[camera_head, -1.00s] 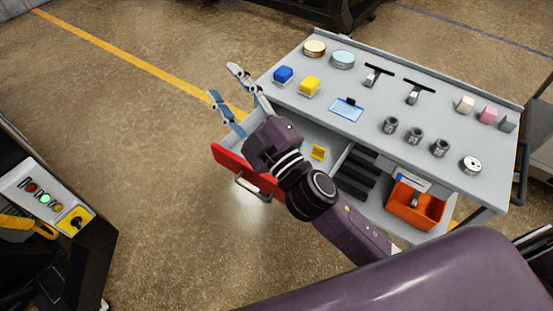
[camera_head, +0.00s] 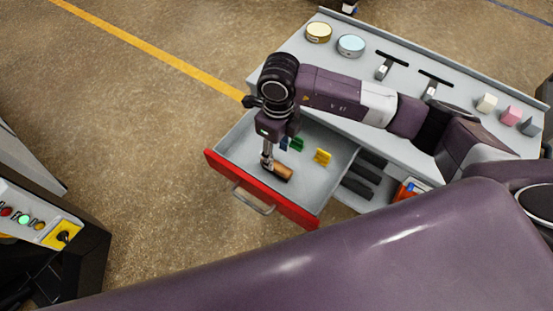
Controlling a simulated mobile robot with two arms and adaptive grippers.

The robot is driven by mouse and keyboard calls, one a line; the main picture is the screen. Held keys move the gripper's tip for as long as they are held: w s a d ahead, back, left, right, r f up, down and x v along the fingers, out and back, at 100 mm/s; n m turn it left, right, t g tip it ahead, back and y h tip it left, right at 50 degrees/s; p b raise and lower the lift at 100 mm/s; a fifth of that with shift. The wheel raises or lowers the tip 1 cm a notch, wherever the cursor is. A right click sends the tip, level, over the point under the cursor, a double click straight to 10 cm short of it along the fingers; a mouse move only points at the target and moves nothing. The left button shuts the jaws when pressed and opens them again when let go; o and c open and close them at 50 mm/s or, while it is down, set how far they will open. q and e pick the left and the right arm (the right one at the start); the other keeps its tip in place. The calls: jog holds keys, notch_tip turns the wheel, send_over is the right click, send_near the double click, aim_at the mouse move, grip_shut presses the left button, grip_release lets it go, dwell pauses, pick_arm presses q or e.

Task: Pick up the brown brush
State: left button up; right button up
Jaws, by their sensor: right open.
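The brown brush (camera_head: 284,173) lies on the floor of the open red-fronted drawer (camera_head: 262,190), near the drawer's front. My right gripper (camera_head: 267,163) points down into the drawer at the left end of the brush. Its fingers are open, and I cannot tell whether they touch the brush or are on both sides of it. The wrist above hides part of the drawer. My left gripper is not in view.
A yellow piece (camera_head: 322,157), a green piece (camera_head: 297,145) and a partly hidden blue piece (camera_head: 284,144) lie in the drawer behind the brush. A control panel (camera_head: 30,220) stands at left.

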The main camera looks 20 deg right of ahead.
aim_at(277, 165)
jog(key=shift+d+f, duration=0.3)
jog(key=f+p, duration=0.1)
jog(key=f, duration=0.2)
jog(key=f+p, duration=0.1)
jog(key=f, duration=0.2)
jog(key=shift+s+a+f, duration=0.15)
jog(key=shift+a, duration=0.05)
jog(key=shift+f+p, duration=0.25)
jog(key=shift+p, duration=0.05)
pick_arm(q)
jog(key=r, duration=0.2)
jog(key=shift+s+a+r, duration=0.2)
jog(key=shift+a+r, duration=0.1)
pick_arm(e)
jog(key=shift+c, duration=0.6)
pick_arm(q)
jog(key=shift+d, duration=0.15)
pick_arm(e)
grip_shut()
